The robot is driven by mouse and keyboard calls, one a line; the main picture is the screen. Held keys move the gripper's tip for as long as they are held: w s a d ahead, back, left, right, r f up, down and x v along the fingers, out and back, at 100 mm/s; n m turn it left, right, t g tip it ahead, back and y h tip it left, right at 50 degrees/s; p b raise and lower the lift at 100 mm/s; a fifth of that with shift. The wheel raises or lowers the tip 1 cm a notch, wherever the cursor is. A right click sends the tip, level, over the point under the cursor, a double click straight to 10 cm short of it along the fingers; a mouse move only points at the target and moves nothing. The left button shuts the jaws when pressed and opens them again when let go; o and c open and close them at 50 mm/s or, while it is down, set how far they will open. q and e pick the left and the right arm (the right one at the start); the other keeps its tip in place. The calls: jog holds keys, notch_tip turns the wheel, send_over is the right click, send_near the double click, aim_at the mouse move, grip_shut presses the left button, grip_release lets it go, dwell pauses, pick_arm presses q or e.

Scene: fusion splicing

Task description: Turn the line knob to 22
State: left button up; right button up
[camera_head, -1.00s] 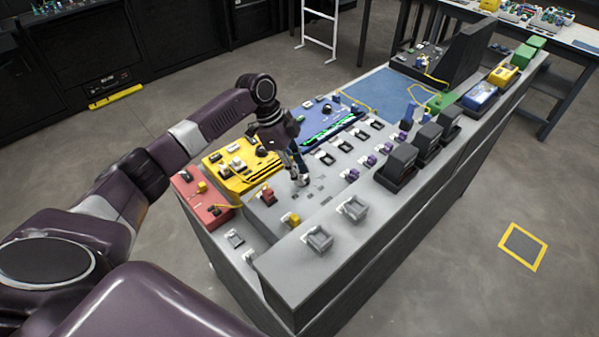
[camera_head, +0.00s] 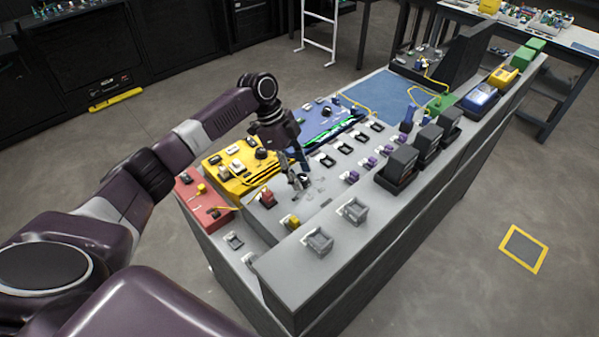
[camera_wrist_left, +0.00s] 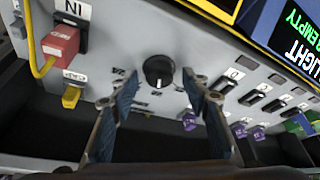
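The line knob, a round black dial with a white pointer mark, shows in the left wrist view (camera_wrist_left: 159,72) on a grey panel (camera_wrist_left: 125,25). Its number marks are too small to read. My left gripper (camera_wrist_left: 165,85) is open, with one blue-padded finger on either side below the knob, apart from it. In the head view my left gripper (camera_head: 297,182) hangs over the grey panel between the yellow and blue units, and it hides the knob there. My right gripper is not in view.
A yellow unit (camera_head: 225,172) and a blue unit (camera_head: 313,117) border the panel. A red connector (camera_wrist_left: 60,42), a yellow cap (camera_wrist_left: 71,97) and purple caps (camera_wrist_left: 189,121) sit near the fingers. Black boxes (camera_head: 398,165) stand on the raised ledge.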

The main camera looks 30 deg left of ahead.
pick_arm(q)
jog(key=v, duration=1.2)
jog(key=shift+r, duration=0.1)
